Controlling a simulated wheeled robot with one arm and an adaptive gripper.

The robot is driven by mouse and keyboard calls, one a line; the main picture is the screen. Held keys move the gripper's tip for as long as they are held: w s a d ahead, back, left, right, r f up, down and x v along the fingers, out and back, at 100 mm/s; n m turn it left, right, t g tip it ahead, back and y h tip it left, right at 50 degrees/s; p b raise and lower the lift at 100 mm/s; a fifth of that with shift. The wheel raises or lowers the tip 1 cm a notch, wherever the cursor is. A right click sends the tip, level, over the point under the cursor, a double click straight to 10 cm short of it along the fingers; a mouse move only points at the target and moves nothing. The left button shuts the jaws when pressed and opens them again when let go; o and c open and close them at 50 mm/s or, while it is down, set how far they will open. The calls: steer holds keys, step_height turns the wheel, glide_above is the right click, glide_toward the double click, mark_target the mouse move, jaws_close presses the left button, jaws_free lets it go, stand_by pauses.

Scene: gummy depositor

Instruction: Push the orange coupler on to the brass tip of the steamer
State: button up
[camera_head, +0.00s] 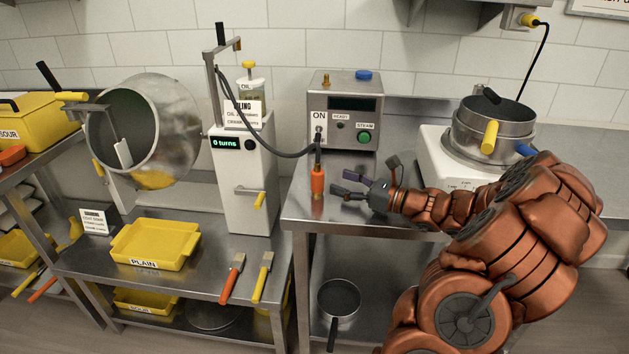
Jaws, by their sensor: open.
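The orange coupler (318,182) stands upright near the front left of the steel table, with a dark stem rising from its top to the black hose. The steamer (345,105) is a grey box behind it, with an ON label and a green STEAM button. A small brass-coloured fitting (326,80) shows on its top; I cannot tell whether this is the brass tip. The stem and hose partly cover the steamer's lower left front. My gripper (345,185) is open and empty just right of the coupler, fingers pointing left towards it, apparently apart from it.
The black hose (285,155) loops left to the white oiling unit (243,170). A pan (492,125) on a white scale-like base stands at the back right. A yellow PLAIN tray (155,243) lies on the lower left bench. Bare steel table lies behind my gripper.

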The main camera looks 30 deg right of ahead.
mark_target(318, 163)
steer(key=shift+a+p+x, duration=0.1)
steer(key=shift+p+x, duration=0.15)
steer(key=shift+x, duration=1.6)
steer(key=shift+a+p+x, duration=0.15)
steer(key=shift+p+x, duration=0.05)
steer(key=shift+x, duration=1.7)
steer(key=shift+s, duration=0.15)
steer(key=shift+c, duration=0.2)
jaws_close()
steer(key=shift+r, duration=0.8)
step_height(318, 163, up, 2)
steer(key=s+a+r+b, duration=0.1)
steer(key=s, duration=1.5)
steer(key=shift+r+b, duration=0.2)
steer(key=shift+b, duration=0.15)
